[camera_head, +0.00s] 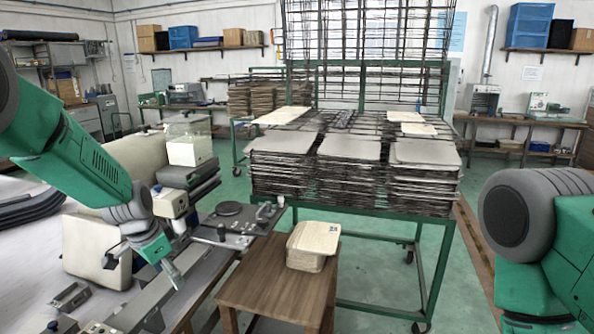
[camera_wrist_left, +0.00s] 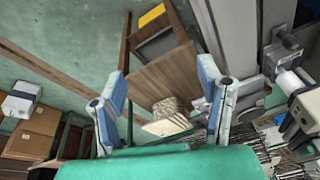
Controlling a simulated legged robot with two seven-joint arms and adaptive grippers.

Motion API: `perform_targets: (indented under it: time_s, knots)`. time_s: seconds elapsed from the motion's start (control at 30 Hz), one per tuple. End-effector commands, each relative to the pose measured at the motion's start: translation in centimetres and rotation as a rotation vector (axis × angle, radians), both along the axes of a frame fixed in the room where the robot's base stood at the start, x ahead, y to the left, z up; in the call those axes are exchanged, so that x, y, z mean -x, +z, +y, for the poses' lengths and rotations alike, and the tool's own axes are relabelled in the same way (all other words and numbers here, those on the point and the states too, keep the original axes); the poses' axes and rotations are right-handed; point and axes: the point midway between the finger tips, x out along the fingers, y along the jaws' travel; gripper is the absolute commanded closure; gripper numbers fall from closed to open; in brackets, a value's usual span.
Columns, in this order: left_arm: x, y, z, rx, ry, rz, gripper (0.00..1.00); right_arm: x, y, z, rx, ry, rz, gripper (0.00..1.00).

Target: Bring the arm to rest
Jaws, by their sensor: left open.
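My left arm (camera_head: 70,150) is green and grey and comes in from the left. Its gripper (camera_head: 172,275) hangs over the workbench at lower left. In the left wrist view the two blue-grey fingers of this gripper (camera_wrist_left: 160,80) are spread apart with nothing held between them. Of my right arm (camera_head: 540,240), only a green and grey part shows at the right edge, and its gripper is out of view. A small stack of pale panels (camera_head: 313,243) sits on a wooden table (camera_head: 270,285), to the right of the left gripper and apart from it.
A green wheeled rack (camera_head: 385,293) carries tall stacks of panels (camera_head: 347,147) at centre. Metal bars lie on the bench near the gripper. Green floor (camera_head: 455,290) is free at right of the rack.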

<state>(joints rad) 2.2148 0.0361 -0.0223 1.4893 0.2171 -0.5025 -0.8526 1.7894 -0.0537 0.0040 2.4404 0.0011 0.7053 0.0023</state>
Motion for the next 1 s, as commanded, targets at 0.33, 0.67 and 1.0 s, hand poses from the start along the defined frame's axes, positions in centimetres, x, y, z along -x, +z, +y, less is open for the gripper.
perform_targets:
  time_s: [0.33,0.67,1.0]
  knots:
    - [13.1,-19.4,0.0,-0.061,0.227,0.096,0.39,0.1,-5.0,0.1,-0.001,0.002,0.001,1.00]
    - [33.1,-31.8,-0.1,-0.058,0.464,0.171,0.39,0.1,-10.4,0.1,0.000,0.001,0.001,1.00]
    - [41.5,-32.8,-0.5,-0.015,0.581,0.199,0.39,0.1,-12.2,0.2,-0.001,0.002,0.000,1.00]
